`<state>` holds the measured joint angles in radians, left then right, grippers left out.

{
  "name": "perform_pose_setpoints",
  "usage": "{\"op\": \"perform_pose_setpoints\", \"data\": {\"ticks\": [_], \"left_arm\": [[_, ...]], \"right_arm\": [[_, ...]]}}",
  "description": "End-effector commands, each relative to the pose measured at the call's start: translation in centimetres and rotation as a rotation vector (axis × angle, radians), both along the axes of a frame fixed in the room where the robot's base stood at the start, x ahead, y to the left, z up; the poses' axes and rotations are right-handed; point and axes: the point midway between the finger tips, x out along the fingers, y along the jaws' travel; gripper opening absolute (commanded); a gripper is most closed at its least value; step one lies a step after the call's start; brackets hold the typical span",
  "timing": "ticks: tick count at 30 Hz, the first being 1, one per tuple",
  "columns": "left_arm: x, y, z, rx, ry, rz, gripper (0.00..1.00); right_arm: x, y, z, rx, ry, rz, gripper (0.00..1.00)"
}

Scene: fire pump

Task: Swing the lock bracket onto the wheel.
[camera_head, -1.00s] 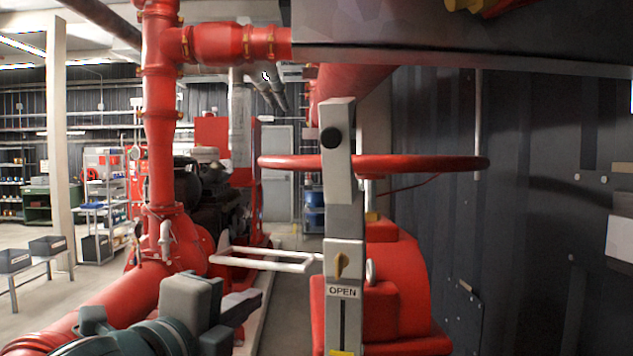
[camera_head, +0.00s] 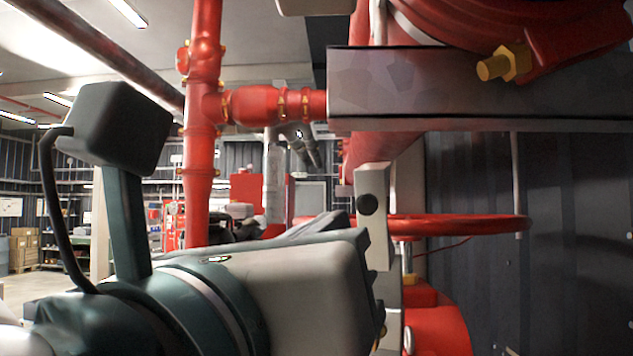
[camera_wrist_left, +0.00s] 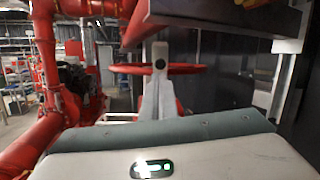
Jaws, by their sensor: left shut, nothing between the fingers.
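The lock bracket (camera_head: 373,205) is a pale grey upright piece with a round black knob, at the top of a grey post. It also shows in the left wrist view (camera_wrist_left: 160,52). The red wheel (camera_head: 460,227) lies nearly edge-on behind the bracket, reaching right; it also shows in the left wrist view (camera_wrist_left: 190,69). I cannot tell whether the bracket touches its rim. My left gripper (camera_head: 374,288) is shut and empty, just left of and below the bracket. Its large body hides the lower post and the wheel's left side. Contact is unclear. My right gripper is out of view.
A red vertical pipe (camera_head: 202,130) stands behind my left arm. A dark ribbed wall (camera_head: 575,200) closes the right side.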

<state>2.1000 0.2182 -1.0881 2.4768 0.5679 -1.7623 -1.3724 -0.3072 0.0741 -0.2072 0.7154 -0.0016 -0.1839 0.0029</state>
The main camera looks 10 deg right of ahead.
Motion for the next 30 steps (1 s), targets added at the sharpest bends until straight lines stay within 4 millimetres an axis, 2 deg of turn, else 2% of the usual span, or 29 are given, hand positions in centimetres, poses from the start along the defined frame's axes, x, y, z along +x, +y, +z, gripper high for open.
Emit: {"op": "perform_pose_setpoints", "data": {"ticks": [3,9,23,26,30], "left_arm": [[-1.4,0.1,1.0,0.061,-0.079,0.031,0.00],[-2.1,0.3,1.5,0.100,-0.125,0.051,0.00],[-2.0,0.1,1.6,0.100,-0.124,0.051,0.00],[-1.7,0.0,1.7,0.099,-0.123,0.051,0.00],[-1.0,-0.5,1.9,0.100,-0.122,0.052,0.00]], "right_arm": [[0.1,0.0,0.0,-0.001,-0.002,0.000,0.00],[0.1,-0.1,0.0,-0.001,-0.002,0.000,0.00],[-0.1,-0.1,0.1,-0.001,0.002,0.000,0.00],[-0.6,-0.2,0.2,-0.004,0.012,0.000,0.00],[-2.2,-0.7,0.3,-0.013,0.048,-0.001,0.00]]}}
